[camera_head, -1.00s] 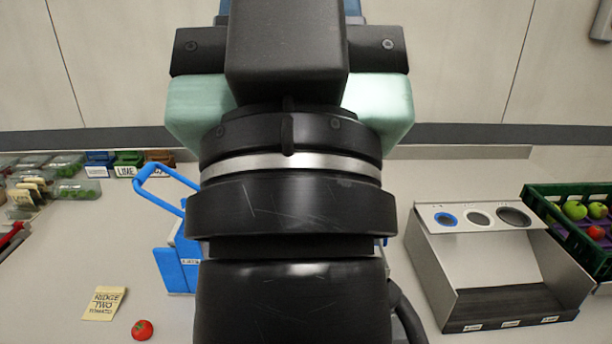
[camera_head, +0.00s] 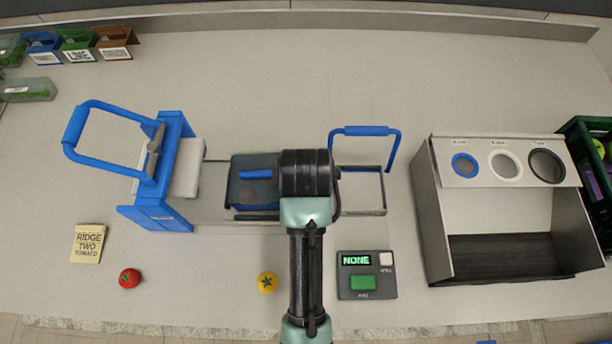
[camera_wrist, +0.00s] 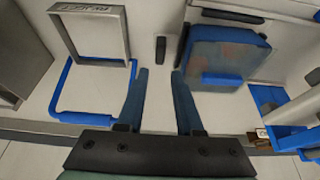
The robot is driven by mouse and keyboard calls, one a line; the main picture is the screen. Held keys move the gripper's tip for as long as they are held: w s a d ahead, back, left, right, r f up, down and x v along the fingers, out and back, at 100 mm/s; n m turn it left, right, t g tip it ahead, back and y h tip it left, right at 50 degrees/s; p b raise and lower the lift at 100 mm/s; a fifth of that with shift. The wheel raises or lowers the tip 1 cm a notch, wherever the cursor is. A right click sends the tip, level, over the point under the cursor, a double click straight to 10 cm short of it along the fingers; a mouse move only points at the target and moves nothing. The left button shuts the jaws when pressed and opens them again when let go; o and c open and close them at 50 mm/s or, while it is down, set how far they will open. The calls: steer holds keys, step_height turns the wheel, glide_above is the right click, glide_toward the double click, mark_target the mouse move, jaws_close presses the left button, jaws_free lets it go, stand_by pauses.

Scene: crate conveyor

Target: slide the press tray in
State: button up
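The press stands at the left in the head view, with a blue body (camera_head: 158,215) and a raised blue lever handle (camera_head: 74,124). Metal rails (camera_head: 212,208) run right from it. To the right is an open metal tray frame (camera_head: 362,212) with a blue loop handle (camera_head: 394,150). In the wrist view the frame (camera_wrist: 127,35) and handle (camera_wrist: 80,117) lie left of my gripper (camera_wrist: 160,72). My gripper is open and nothing shows between its fingers; my arm hides it in the head view. A translucent blue box (camera_head: 250,195) sits between press and frame, and right of the fingers in the wrist view (camera_wrist: 225,55).
A grey bin with three round holes (camera_head: 437,210) stands at the right, beside a green crate (camera_head: 582,130). In front are a small display unit (camera_head: 366,290) reading NONE, a yellow tomato (camera_head: 267,283), a red tomato (camera_head: 130,278) and a note (camera_head: 88,243).

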steer(key=x, duration=1)
jaws_close()
stand_by(1.3)
